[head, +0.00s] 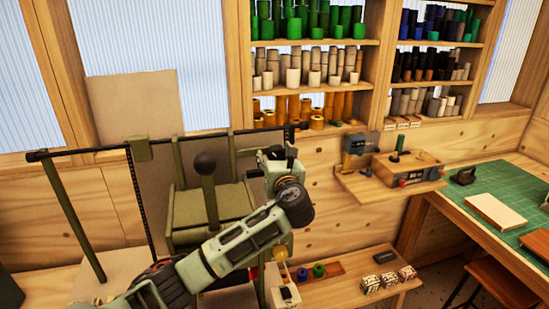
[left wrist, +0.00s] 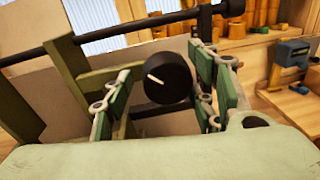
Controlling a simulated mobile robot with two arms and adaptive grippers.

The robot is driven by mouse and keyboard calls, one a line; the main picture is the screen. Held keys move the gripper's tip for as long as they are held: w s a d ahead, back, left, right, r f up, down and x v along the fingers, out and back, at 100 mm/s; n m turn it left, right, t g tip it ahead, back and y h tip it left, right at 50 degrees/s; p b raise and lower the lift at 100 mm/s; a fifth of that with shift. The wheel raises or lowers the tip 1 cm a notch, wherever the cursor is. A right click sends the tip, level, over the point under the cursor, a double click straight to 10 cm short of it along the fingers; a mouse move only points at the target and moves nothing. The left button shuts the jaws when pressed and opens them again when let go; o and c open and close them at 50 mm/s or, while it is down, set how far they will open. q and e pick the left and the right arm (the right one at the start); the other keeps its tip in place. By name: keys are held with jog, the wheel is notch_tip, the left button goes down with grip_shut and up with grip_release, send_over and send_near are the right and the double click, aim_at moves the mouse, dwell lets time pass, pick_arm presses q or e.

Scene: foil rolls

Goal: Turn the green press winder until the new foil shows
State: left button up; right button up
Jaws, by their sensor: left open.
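The green press (head: 212,205) stands left of centre in the head view, with a black ball-topped lever (head: 205,163) at its front. A dark rod (head: 85,152) runs across its upper part and also shows in the left wrist view (left wrist: 105,36). My left gripper (head: 277,160) is at the press's right side. In the left wrist view the gripper (left wrist: 160,68) is open, its green-padded fingers on either side of a round black knob (left wrist: 168,78) with a white line. I cannot tell whether the fingers touch it. The foil's face cannot be made out. My right gripper is out of view.
Shelves of foil rolls (head: 305,60) hang on the back wall. A low wooden bench (head: 345,292) holds small rolls and patterned blocks at the lower right of the press. A wall shelf (head: 375,190) carries a blue-grey device. A green-matted table (head: 495,185) stands at the right.

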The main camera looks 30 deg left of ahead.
pick_arm(q)
jog(key=v, duration=1.2)
jog(key=shift+f, duration=0.15)
